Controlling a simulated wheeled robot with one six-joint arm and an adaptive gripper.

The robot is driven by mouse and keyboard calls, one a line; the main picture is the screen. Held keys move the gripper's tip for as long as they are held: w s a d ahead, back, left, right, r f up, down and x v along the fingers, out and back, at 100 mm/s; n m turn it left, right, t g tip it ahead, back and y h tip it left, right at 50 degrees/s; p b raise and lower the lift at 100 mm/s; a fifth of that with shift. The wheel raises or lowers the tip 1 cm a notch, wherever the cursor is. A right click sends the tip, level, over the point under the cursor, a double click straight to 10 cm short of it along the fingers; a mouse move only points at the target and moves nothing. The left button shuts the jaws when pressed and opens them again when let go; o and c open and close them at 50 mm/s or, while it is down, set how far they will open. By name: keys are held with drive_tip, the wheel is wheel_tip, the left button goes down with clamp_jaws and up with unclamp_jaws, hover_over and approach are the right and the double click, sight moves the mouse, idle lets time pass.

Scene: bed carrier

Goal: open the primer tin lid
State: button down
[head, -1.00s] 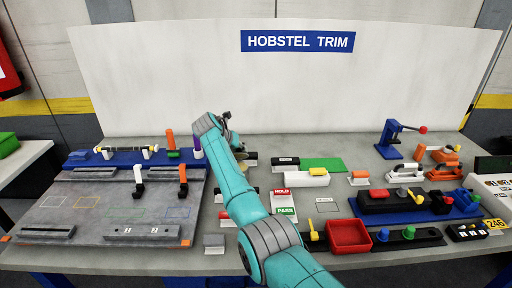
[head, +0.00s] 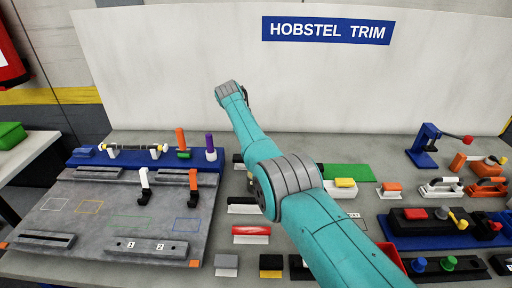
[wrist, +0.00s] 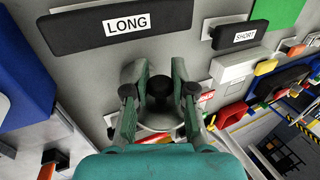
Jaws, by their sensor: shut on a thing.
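In the wrist view my gripper (wrist: 160,95) has its two fingers closed on a dark round knob (wrist: 160,84). A grey round piece, which looks like the primer tin lid (wrist: 157,122), shows partly below the knob between the fingers. I cannot tell whether the lid sits on a tin or hangs free, and no tin body is clear. In the head view my arm reaches up in front of the white back panel, and my gripper is mostly hidden behind the wrist. I cannot make out the primer tin in the head view.
In the wrist view, black blocks labelled LONG (wrist: 122,22) and SHORT (wrist: 246,36) lie nearby. In the head view, a grey fixture board (head: 112,215) fills the left of the bench. A green mat (head: 348,171), a blue press (head: 423,145) and several coloured tools crowd the right.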

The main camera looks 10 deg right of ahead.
drive_tip(key=shift+f+g, duration=0.2)
drive_tip(key=shift+g, duration=0.1)
idle(0.4)
drive_tip(key=c, duration=1)
unclamp_jaws()
drive_tip(key=shift+d, duration=0.1)
drive_tip(key=shift+w, duration=0.1)
wheel_tip(320, 180, up, 10)
